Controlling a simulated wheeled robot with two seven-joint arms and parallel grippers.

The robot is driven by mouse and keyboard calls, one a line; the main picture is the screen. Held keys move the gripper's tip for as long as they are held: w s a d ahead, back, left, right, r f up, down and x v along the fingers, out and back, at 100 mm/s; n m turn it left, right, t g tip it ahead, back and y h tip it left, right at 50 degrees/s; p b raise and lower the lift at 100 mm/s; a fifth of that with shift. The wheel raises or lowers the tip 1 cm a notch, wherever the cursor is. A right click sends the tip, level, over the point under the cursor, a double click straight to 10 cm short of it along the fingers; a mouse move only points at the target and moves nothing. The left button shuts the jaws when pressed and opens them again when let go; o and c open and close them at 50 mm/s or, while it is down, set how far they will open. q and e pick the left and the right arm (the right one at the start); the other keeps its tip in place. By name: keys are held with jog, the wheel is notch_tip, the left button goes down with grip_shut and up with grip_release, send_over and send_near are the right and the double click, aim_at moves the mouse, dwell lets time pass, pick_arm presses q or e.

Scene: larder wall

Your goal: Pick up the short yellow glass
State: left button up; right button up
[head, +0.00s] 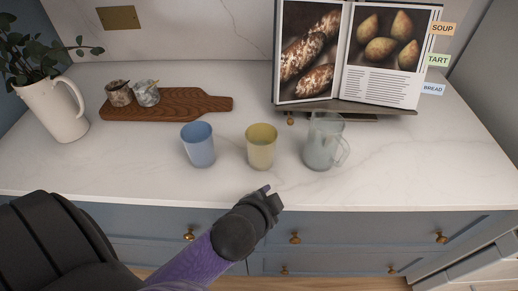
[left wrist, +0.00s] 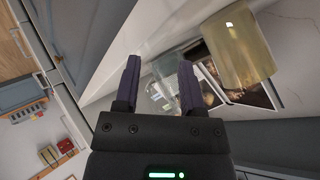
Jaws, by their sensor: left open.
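The short yellow glass (head: 261,147) stands upright on the white counter, between a blue glass (head: 198,145) and a clear glass mug with a handle (head: 321,146). My left gripper (head: 268,196) is at the counter's front edge, just in front of the yellow glass and apart from it. In the left wrist view my left gripper (left wrist: 160,75) is open with nothing between its fingers. The yellow glass shows there at upper right (left wrist: 238,50), beyond the right finger. The glass mug (left wrist: 177,85) shows partly behind the fingers. My right gripper is in neither view.
A cookbook (head: 352,52) stands open on a stand behind the mug. A wooden board (head: 180,104) with two small cups lies at the back left, near a white pitcher with leaves (head: 58,112). Blue drawers (head: 340,235) with brass knobs are below the counter's front edge.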

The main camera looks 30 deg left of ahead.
pick_arm(q)
jog(key=w+d+r+m+t+h, duration=0.3)
jog(key=w+r+m+t, duration=0.15)
jog(key=r+m, duration=0.25)
jog(key=w+d+r+m+t+h, duration=0.25)
jog(key=w+r+m+t, duration=0.2)
jog(key=r+m, duration=0.25)
jog(key=d+r+m+g+h, duration=0.2)
jog(key=d+r+m+h, duration=0.2)
jog(key=m+h, duration=0.5)
jog(key=m+g+y, duration=1.3)
jog(key=m+g, duration=0.4)
jog(key=m, duration=1.2)
send_over(250, 162)
jog(key=a, duration=0.1)
jog(key=f, duration=0.6)
jog(key=shift+w+f+p, duration=0.2)
jog(key=shift+w+p, duration=0.1)
jog(key=shift+w, duration=0.1)
jog(key=f, duration=0.3)
jog(key=f+b, duration=0.1)
jog(key=f, duration=0.5)
jog(key=shift+s+d, duration=0.2)
jog(key=shift+d, duration=0.05)
jog(key=shift+f, duration=0.4)
grip_shut()
jog(key=shift+r, duration=0.1)
